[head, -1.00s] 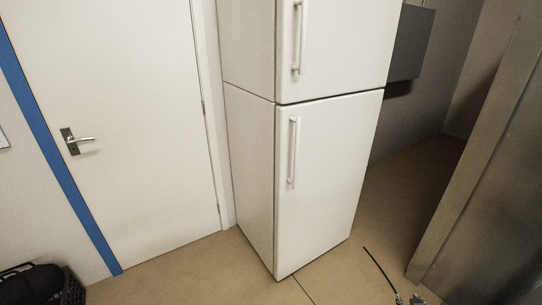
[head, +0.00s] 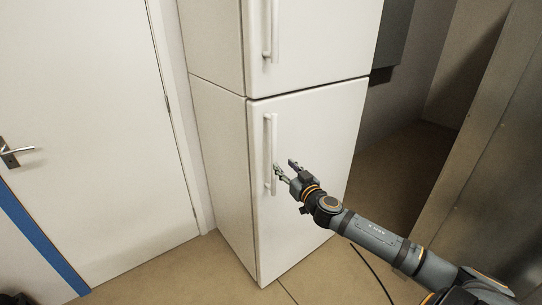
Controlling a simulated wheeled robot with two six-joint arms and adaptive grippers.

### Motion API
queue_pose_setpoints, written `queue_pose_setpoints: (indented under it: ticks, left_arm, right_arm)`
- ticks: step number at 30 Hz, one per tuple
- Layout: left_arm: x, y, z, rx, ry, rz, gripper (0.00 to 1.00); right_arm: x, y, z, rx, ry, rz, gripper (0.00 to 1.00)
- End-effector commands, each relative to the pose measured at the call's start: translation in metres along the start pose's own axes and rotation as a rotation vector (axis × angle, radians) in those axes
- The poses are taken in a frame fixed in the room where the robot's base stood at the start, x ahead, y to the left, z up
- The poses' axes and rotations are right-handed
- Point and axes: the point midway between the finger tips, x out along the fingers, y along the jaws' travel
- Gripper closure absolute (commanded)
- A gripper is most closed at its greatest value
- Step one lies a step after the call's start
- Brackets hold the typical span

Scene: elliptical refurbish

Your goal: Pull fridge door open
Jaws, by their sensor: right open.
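The white fridge (head: 222,140) stands ahead of me with an upper door (head: 325,40) and a lower door (head: 310,125), both shut. The upper door has a vertical white handle (head: 271,30) near its left edge. The lower door has a similar handle (head: 269,140) near its left edge. My right gripper (head: 284,166) reaches in from the lower right. It is open in front of the lower door, just right of the lower part of that handle. I cannot tell whether it touches the handle. My left gripper is not in view.
A white room door (head: 85,130) with a metal lever (head: 15,152) is shut at the left. A large metal panel (head: 480,150) stands at the right. Tan floor (head: 170,275) shows in front of the fridge. A dark cable (head: 372,270) shows near my right arm.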

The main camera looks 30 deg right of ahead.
Motion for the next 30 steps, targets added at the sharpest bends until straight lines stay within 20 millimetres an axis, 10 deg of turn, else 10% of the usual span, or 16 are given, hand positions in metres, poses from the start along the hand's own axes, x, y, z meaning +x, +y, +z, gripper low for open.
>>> queue_pose_setpoints:
  ticks: [15, 30]
  left_arm:
    - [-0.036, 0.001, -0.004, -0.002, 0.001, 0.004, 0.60]
    - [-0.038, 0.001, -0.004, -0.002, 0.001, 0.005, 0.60]
  right_arm:
    - [0.076, -0.002, -0.004, 0.010, 0.003, -0.005, 0.58]
    - [0.087, -0.003, -0.001, 0.003, 0.004, -0.006, 0.63]
